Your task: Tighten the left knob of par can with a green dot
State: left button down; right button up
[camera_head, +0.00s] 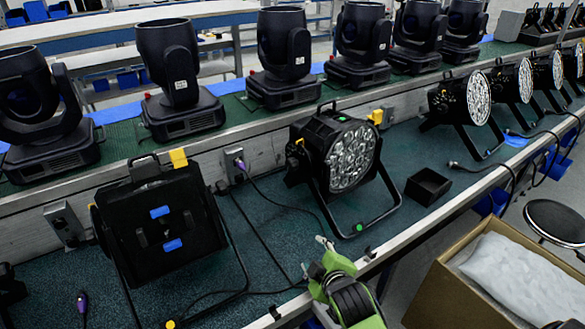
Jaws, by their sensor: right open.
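The par can with a green dot (350,158) stands in the middle of the bench on its black bracket, its lens facing right. The green dot (360,228) is low on the bracket. Its left knob (296,145) seems to be the small, partly hidden yellow piece on the housing's left side. Another yellow knob (376,116) is at its upper right. My right gripper (313,255), on a green and black arm, is at the bench's front edge, below and in front of this par can. It is open, empty and apart from the knob. My left gripper is not in view.
Another par can (160,230) with blue pieces stands at left. A black open box (428,186) is right of the middle par can. Moving-head lights (285,60) line the shelf behind. Cables (270,228) lie on the bench. A cardboard box (450,275) is at lower right.

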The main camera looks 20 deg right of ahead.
jog(key=w+d+r+n+t+h, duration=0.1)
jog(key=w+d+r+n+t, duration=0.15)
jog(key=w+r+n, duration=0.4)
jog(key=t, duration=0.3)
send_near(293, 169)
jog(key=shift+n, duration=0.25)
jog(key=x, duration=1.1)
jog(key=c, duration=1.1)
